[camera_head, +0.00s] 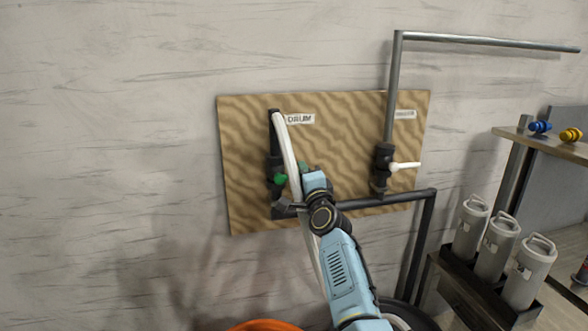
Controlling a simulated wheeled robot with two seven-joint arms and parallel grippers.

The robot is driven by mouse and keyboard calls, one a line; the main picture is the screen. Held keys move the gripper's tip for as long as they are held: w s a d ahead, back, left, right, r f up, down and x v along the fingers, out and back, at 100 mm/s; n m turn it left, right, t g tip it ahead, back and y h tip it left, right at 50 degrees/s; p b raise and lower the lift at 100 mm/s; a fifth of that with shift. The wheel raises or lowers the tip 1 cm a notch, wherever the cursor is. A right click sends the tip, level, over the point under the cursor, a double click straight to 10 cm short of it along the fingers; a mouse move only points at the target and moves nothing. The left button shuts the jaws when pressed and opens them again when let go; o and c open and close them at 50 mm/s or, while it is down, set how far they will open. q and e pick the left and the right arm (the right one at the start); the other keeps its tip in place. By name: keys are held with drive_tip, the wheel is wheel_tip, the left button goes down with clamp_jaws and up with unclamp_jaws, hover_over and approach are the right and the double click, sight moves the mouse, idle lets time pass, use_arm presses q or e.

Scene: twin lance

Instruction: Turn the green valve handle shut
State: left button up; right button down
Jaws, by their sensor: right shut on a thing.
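The green valve handle (280,180) is on the dark vertical pipe at the left of the wooden board, under the DRUM label (301,119). Only part of the green shows; my right gripper hides the rest. My right gripper (292,188) reaches up from below and is shut on the green handle, though its fingertips are small and partly hidden behind my light blue arm. A white hose (287,145) runs down from the top of that pipe and passes behind my wrist. My left gripper is not in view.
A second valve with a white handle (404,166) sits on the board's right side. A grey pipe (392,90) rises above it. A rack with grey canisters (497,247) and a shelf (545,143) stand at the right. An orange round rim (265,325) shows at the bottom.

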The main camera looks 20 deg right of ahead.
drive_tip(key=shift+f+m+h, duration=0.4)
drive_tip(key=shift+f+m, duration=0.2)
drive_tip(key=shift+m, duration=0.5)
drive_tip(key=c, duration=1.5)
unclamp_jaws()
drive_tip(key=shift+o, duration=0.2)
drive_tip(key=v, duration=1.3)
drive_tip(key=shift+s, duration=0.2)
